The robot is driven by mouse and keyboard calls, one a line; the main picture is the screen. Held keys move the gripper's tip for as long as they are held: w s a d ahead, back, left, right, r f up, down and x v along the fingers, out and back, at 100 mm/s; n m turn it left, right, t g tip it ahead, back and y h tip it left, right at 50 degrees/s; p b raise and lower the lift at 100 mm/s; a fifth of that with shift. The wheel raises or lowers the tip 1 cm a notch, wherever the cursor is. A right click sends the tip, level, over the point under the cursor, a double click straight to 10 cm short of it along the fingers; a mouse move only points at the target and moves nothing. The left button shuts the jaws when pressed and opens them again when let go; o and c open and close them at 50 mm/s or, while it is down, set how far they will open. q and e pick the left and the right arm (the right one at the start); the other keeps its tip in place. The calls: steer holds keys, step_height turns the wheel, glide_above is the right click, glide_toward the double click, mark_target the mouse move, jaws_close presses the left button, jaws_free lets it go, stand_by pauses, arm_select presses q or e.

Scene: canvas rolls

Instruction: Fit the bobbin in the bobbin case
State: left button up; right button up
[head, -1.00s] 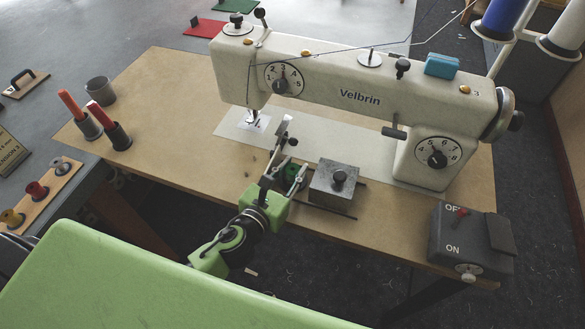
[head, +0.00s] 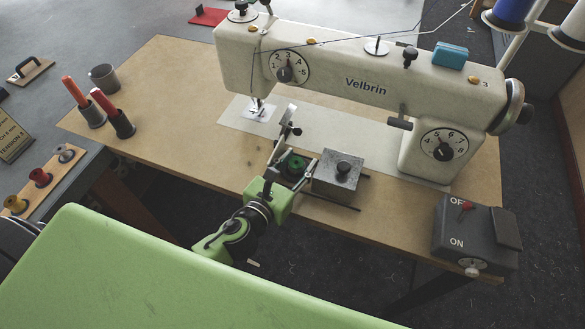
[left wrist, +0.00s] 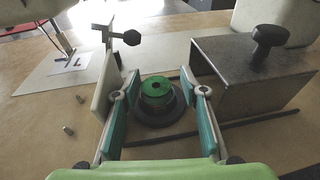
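The green bobbin (head: 295,164) stands upright at the front of the sewing table, and it also shows in the left wrist view (left wrist: 156,88). A round dark case (left wrist: 168,116) surrounds its lower part; the bobbin's top stands above the dark rim. How deep it sits I cannot tell. My left gripper (head: 293,156) is low over the table with a finger on each side of the bobbin. In the left wrist view its teal pads (left wrist: 165,97) are apart, with a gap visible at the bobbin's right. My right gripper is not in view.
A metal block with a black knob (head: 339,174) stands close right of my fingers. An upright plate with a black knob (left wrist: 108,72) is close on the left. The sewing machine (head: 365,85) rises behind. Thread spools (head: 122,123) and a cup (head: 104,77) stand farther left.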

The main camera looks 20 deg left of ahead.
arm_select(q)
steer(key=v, duration=1)
steer(key=shift+a+f, duration=0.1)
steer(key=shift+v, duration=0.95)
